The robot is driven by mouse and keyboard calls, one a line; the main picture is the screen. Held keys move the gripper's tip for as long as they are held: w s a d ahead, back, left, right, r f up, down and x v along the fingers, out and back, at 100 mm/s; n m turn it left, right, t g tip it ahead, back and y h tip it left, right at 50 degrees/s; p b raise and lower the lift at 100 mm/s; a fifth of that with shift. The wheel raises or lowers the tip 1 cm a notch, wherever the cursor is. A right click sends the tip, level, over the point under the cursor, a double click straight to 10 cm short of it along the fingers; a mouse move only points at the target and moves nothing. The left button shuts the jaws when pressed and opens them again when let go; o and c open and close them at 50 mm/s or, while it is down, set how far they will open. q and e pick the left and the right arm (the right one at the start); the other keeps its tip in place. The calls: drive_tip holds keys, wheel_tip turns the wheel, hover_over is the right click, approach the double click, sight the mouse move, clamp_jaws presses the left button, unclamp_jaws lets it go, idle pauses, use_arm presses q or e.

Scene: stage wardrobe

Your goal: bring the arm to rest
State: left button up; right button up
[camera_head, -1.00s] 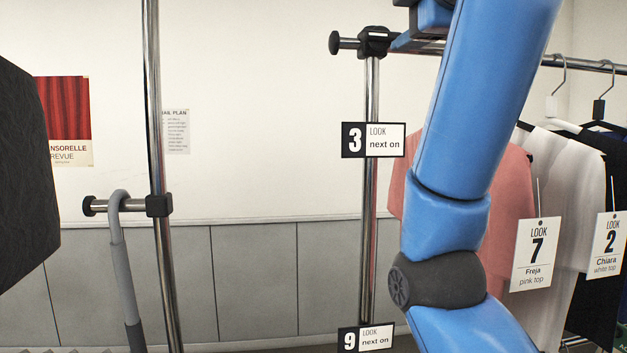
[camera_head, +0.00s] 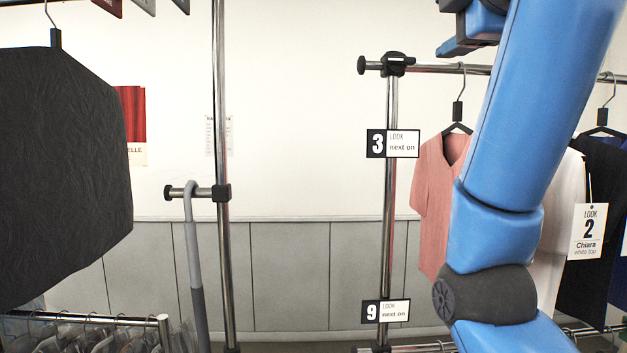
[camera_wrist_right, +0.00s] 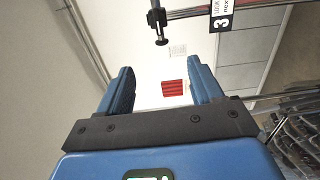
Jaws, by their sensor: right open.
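My right arm (camera_head: 505,150) is raised and fills the right part of the head view, in front of the hanging clothes. My right gripper shows in the right wrist view (camera_wrist_right: 160,92), with its two blue fingers wide apart. Nothing is between the fingers; behind them are the bare wall and the red poster. In the head view part of a blue and black piece of my arm shows at the top, and the right gripper's fingertips cannot be made out there. My left gripper is not in either view.
A rack rail (camera_head: 440,69) with a pink top (camera_head: 435,200) and darker clothes stands behind my arm. A dark garment (camera_head: 60,170) hangs at left. A chrome post (camera_head: 220,120) stands left of centre. Signs "3" (camera_head: 392,143) and "9" (camera_head: 385,311) mark another post.

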drive_tip(key=s+r+m+t, duration=0.4)
drive_tip(key=r+m+t, duration=0.25)
drive_tip(key=r, duration=0.25)
drive_tip(key=w+a+f+m+t, duration=0.1)
drive_tip(key=w+f+m+t, duration=0.3)
drive_tip(key=w+f, duration=0.9)
wheel_tip(320, 180, down, 30)
drive_tip(key=m+y, duration=0.1)
drive_tip(key=m, duration=0.3)
drive_tip(key=s+d+f+m+g, duration=0.15)
drive_tip(key=s+f, duration=0.35)
drive_tip(key=f, duration=0.7)
drive_tip(key=s+d+f+m+g, duration=0.15)
drive_tip(key=s+f, duration=0.35)
drive_tip(key=f, duration=0.8)
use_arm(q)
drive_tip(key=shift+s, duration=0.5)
use_arm(e)
drive_tip(key=s+d+f+m+g+h, duration=0.1)
drive_tip(key=s+f+g, duration=0.6)
drive_tip(key=s+f, duration=1.4)
drive_tip(key=s+d, duration=0.1)
drive_tip(key=s, duration=0.1)
drive_tip(key=shift+s+f+g+h, duration=0.3)
drive_tip(key=shift+f+g, duration=0.05)
drive_tip(key=shift+f, duration=0.05)
